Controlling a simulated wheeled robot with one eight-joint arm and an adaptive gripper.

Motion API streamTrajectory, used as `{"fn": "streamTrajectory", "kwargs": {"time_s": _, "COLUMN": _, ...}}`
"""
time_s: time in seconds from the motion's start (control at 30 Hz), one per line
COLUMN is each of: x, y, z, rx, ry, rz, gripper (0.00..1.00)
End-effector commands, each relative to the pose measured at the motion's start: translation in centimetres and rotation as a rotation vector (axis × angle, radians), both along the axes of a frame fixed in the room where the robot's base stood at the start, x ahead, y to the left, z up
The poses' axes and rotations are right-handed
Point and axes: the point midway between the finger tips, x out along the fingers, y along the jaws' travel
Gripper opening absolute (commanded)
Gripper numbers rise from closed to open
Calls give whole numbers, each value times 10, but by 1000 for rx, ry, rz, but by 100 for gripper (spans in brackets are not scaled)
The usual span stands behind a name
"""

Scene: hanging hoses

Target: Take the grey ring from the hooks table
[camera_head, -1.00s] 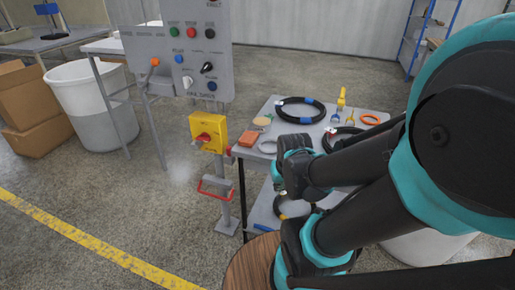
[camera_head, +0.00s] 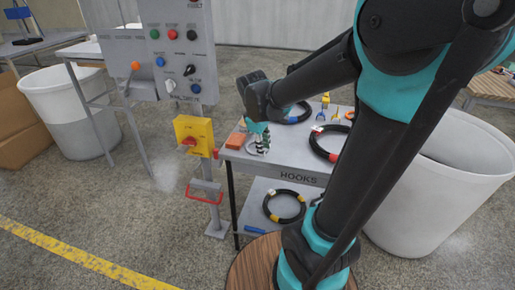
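The hooks table (camera_head: 298,178) is a grey two-level table with "HOOKS" on its front edge. A small part of the grey ring (camera_head: 251,150) shows on the table top near its left front corner, beside the orange block. My gripper (camera_head: 262,148) points down right at the grey ring and covers much of it. I cannot tell whether its fingers touch the ring, or whether they are open or shut.
An orange block (camera_head: 236,140) lies just left of my gripper. A black hose coil with red and white bands (camera_head: 318,150) lies to the right. A yellow switch box (camera_head: 194,135) stands left of the table. A white bin (camera_head: 465,185) stands right.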

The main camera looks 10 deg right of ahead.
Motion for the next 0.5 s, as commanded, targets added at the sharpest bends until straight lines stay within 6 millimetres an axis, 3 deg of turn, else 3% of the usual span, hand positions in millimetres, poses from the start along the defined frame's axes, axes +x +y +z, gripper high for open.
{"fn": "streamTrajectory", "kwargs": {"time_s": 0.03, "x": 19, "y": 16, "z": 15, "rx": -53, "ry": 42, "rz": 123, "gripper": 24}}
{"fn": "streamTrajectory", "kwargs": {"time_s": 0.2, "x": 60, "y": 54, "z": 54, "rx": -210, "ry": 182, "rz": 470, "gripper": 24}}
{"fn": "streamTrajectory", "kwargs": {"time_s": 0.37, "x": 77, "y": 74, "z": 72, "rx": -283, "ry": 257, "rz": 636, "gripper": 24}}
{"fn": "streamTrajectory", "kwargs": {"time_s": 0.5, "x": 81, "y": 75, "z": 69, "rx": -299, "ry": 276, "rz": 672, "gripper": 24}}
